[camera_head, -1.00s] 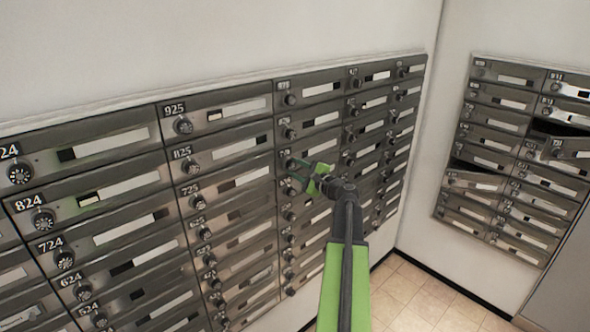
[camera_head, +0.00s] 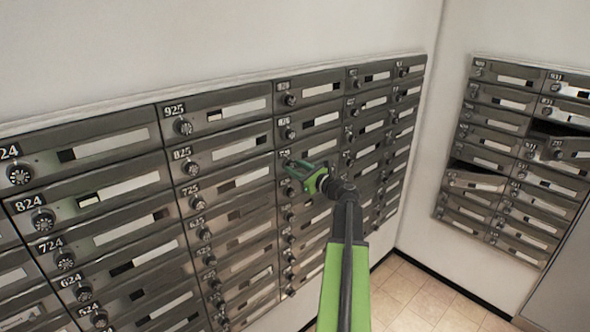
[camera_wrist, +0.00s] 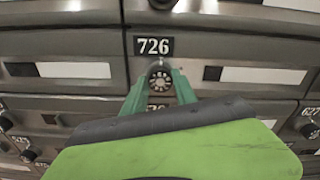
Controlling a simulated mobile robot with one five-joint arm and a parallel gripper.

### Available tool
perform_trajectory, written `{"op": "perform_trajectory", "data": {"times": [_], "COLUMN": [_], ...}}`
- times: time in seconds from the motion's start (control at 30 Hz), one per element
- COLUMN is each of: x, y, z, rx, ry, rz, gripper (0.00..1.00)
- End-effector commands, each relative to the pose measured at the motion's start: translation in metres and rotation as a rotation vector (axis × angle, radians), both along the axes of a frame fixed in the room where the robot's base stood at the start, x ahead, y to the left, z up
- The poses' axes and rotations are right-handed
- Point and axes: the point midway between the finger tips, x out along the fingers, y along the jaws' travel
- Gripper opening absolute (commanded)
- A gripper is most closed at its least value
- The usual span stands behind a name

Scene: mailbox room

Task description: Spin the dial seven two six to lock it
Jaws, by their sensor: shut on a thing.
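The mailbox door labelled 726 (camera_wrist: 225,58) shows in the wrist view, closed and flush with the doors around it. Its dial (camera_wrist: 160,79) sits just below the number plate (camera_wrist: 154,46). My gripper (camera_wrist: 160,72) is shut on this dial, one green finger on each side of it. In the head view my green gripper (camera_head: 292,168) reaches to the bank at the column right of 725. The dial there is mostly hidden by the fingers. The dial's exact setting is too small to read.
Rows of closed metal mailboxes with dials surround the gripper, such as 725 (camera_head: 222,188) and 825 (camera_head: 225,150). Another bank (camera_head: 500,130) stands on the right wall, with some doors ajar. Tiled floor (camera_head: 420,296) is clear at lower right.

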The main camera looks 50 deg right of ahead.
Motion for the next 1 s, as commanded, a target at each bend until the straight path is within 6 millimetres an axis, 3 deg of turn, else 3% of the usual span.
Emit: {"op": "perform_trajectory", "data": {"times": [0.7, 0.73, 0.87, 1.0], "x": [-0.0003, -0.0003, -0.0003, -0.0003], "y": [-0.0003, -0.0003, -0.0002, -0.0003], "z": [-0.0003, -0.0003, -0.0002, -0.0002], "rx": [0.073, 0.073, 0.073, 0.073], "ry": [-0.004, -0.004, -0.004, -0.004], "rz": [0.000, 0.000, 0.000, 0.000], "gripper": [0.00, 0.36, 0.53, 0.56]}}
